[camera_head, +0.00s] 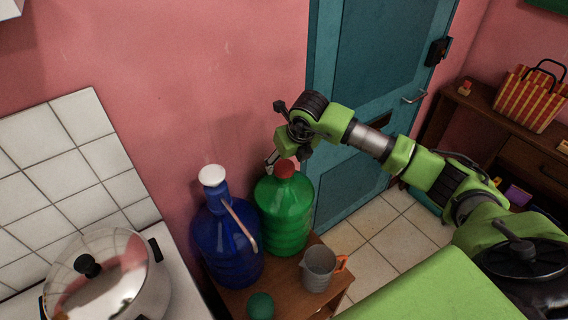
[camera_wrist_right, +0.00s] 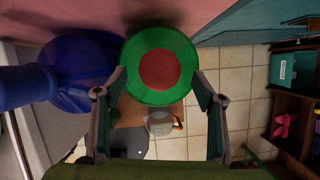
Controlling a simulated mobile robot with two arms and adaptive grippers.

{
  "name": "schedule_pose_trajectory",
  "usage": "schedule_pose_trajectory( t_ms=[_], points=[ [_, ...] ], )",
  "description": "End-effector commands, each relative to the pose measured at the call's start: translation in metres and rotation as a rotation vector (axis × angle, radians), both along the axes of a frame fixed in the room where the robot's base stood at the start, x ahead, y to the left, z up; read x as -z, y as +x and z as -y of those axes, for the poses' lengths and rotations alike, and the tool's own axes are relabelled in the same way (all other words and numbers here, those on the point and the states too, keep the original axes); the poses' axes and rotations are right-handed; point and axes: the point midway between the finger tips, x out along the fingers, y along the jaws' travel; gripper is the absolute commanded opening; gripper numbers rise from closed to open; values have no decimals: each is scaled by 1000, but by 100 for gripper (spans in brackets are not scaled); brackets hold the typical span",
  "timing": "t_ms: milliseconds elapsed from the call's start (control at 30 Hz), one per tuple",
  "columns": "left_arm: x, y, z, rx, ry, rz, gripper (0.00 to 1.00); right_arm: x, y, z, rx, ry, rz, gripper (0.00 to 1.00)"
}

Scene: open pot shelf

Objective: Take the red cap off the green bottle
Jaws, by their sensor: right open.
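The green bottle (camera_head: 286,217) stands upright on a small wooden table, with the red cap (camera_head: 285,169) on its top. In the right wrist view the green bottle (camera_wrist_right: 186,64) is seen from above, with the red cap (camera_wrist_right: 159,69) in the middle. My right gripper (camera_head: 275,160) is at the height of the cap, just behind it in the head view. In the wrist view its two fingers (camera_wrist_right: 160,84) are spread wide on either side of the bottle top, and nothing is held between them. My left gripper is not in view.
A blue bottle (camera_head: 228,245) with a white cap stands close beside the green bottle on the left. A grey mug (camera_head: 318,268) and a green ball (camera_head: 260,306) are in front on the wooden table (camera_head: 338,292). A lidded pot (camera_head: 108,280) is at the left. The pink wall is close behind.

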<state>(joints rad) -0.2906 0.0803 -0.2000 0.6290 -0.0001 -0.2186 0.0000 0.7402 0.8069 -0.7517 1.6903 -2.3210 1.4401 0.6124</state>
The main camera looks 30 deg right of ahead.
Motion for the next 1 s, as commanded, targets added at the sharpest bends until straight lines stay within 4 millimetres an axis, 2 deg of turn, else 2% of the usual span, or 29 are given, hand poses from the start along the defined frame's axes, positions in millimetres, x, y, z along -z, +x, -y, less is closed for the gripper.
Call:
schedule_pose_trajectory(
  t_ms=[33, 200, 433, 500, 567, 1000],
  points=[
    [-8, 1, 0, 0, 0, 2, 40, 4, 2, -1, 1, 1, -3, 63],
    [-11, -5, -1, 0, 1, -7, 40, 20, 8, -1, 0, 1, 0, 63],
    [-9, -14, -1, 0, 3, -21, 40, 22, 9, 0, 0, 0, 1, 63],
    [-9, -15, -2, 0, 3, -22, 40, 21, 9, 0, 0, 0, 1, 47],
    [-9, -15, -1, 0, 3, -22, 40, 21, 9, 0, 0, 1, 2, 35],
    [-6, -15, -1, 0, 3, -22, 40, 19, 10, 0, 0, 1, 4, 35]
  ],
)
